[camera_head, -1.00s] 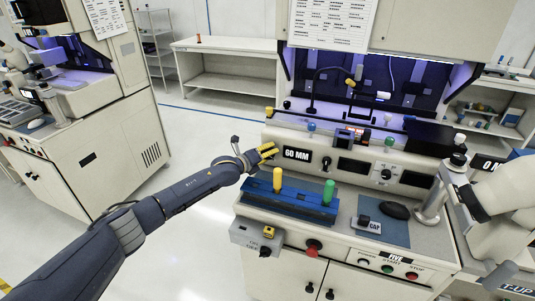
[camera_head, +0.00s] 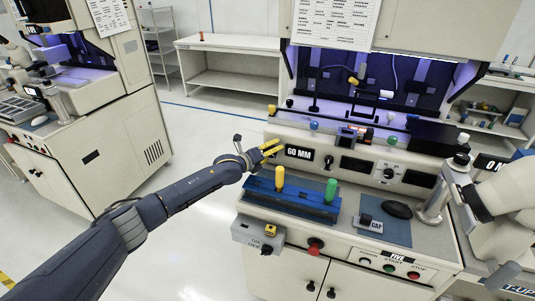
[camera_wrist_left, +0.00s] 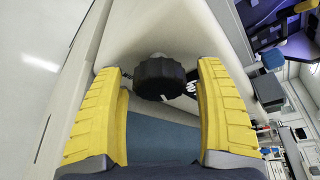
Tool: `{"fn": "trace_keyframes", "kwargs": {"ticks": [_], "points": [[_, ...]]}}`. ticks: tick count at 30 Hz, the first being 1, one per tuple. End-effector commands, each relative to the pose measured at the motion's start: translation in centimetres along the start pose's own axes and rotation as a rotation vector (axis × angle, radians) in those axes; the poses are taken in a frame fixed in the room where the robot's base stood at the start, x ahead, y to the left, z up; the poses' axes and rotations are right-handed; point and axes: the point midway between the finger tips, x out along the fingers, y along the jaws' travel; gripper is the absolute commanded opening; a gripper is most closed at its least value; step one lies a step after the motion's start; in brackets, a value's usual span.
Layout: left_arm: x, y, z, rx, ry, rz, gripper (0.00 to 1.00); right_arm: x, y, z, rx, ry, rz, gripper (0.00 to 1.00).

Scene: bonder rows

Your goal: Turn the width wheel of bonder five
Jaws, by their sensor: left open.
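In the left wrist view a black ribbed wheel (camera_wrist_left: 160,78) on a pale shaft sits ahead of and between the open left fingers (camera_wrist_left: 160,110). I see a gap beside its left side; contact on the right is unclear. In the head view the wheel is hidden or too small to tell. My right gripper is out of view.
A blue fixture (camera_head: 300,204) with yellow and green handles lies on the shelf below the gripper. An ON switch box (camera_head: 258,234) hangs at the front left corner. A microscope (camera_head: 490,195) stands at the right. Another bonder (camera_head: 95,140) is at the left, with clear floor between.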

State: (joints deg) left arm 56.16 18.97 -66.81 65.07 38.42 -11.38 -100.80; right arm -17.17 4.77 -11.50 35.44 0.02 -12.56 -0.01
Motion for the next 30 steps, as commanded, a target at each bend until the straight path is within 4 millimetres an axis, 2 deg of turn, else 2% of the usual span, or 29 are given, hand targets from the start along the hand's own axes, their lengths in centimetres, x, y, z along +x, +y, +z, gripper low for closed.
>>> {"fn": "trace_keyframes", "kwargs": {"ticks": [7,21,30], "points": [[-1.7,0.1,-0.1,-0.001,0.002,0.0,0.71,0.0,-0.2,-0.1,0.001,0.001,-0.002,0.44],[-8.6,0.1,0.0,0.0,0.001,0.0,0.71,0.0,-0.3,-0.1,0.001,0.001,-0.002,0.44],[-11.4,0.1,-0.1,0.0,0.001,0.001,0.71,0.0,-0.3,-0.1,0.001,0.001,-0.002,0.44]]}}
